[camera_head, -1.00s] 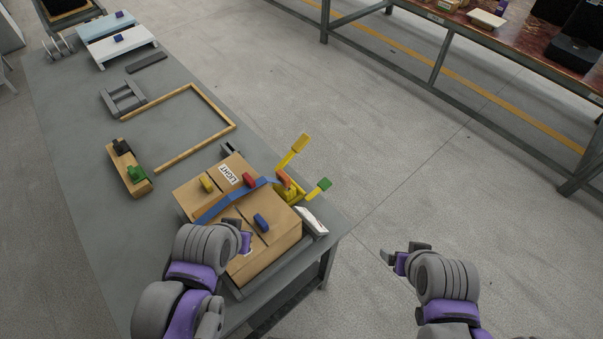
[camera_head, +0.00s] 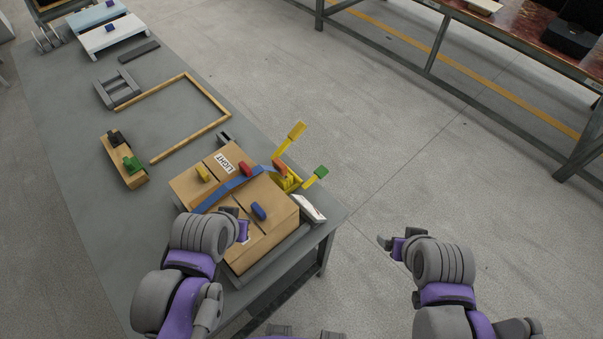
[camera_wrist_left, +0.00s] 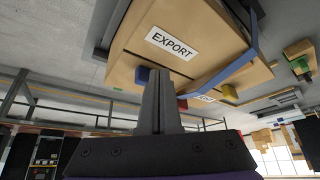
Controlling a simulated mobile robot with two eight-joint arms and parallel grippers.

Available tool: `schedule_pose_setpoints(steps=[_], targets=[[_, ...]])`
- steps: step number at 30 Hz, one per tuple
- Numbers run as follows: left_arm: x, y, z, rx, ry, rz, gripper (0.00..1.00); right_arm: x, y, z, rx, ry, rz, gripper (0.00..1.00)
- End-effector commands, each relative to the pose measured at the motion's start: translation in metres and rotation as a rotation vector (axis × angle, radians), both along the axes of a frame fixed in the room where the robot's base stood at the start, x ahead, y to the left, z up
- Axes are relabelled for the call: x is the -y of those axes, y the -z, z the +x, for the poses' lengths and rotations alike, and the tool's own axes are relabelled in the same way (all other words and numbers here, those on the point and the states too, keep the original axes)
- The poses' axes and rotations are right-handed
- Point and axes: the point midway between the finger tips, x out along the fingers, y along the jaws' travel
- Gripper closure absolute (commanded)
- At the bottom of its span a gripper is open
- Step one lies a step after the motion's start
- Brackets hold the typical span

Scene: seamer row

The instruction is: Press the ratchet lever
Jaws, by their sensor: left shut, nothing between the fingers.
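The yellow ratchet (camera_head: 287,180) sits at the right edge of the cardboard box (camera_head: 217,176), at the end of a blue strap (camera_head: 228,189). One yellow lever (camera_head: 291,137) sticks up from it, and a second arm with a green tip (camera_head: 320,172) points right. An orange part sits on the ratchet body. My left gripper (camera_head: 242,231) is over the box's near left part, shut and empty, apart from the ratchet. It also shows in the left wrist view (camera_wrist_left: 158,100), beside the EXPORT label (camera_wrist_left: 172,44). My right gripper (camera_head: 388,243) hangs over the floor, right of the table; its finger gap is unclear.
Yellow, red and blue blocks (camera_head: 259,211) sit on the box. A white device (camera_head: 309,209) lies at the table's right edge. A wooden frame (camera_head: 221,102) and a wooden block with black and green pieces (camera_head: 123,161) lie farther back. The floor right of the table is clear.

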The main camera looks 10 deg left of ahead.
Motion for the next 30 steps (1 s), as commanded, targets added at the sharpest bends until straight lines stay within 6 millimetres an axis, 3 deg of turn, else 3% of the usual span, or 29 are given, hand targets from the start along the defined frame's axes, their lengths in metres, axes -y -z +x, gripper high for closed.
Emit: schedule_pose_setpoints(steps=[4, 8, 19, 30], targets=[[0.001, -0.007, 0.009, -0.007, 0.019, 0.001, 1.0, 0.0, 0.002, -0.001, -0.002, 0.0, 0.0, 0.16], [0.004, -0.022, 0.034, -0.021, 0.073, 0.005, 1.0, 0.0, 0.007, -0.003, -0.006, 0.0, 0.0, 0.16], [0.016, -0.062, 0.154, -0.057, 0.326, 0.011, 1.0, 0.0, 0.025, -0.011, -0.021, 0.0, 0.0, 0.16], [0.02, -0.056, 0.275, -0.044, 0.581, 0.008, 1.0, 0.0, 0.041, -0.017, -0.032, 0.0, 0.0, 0.16]])
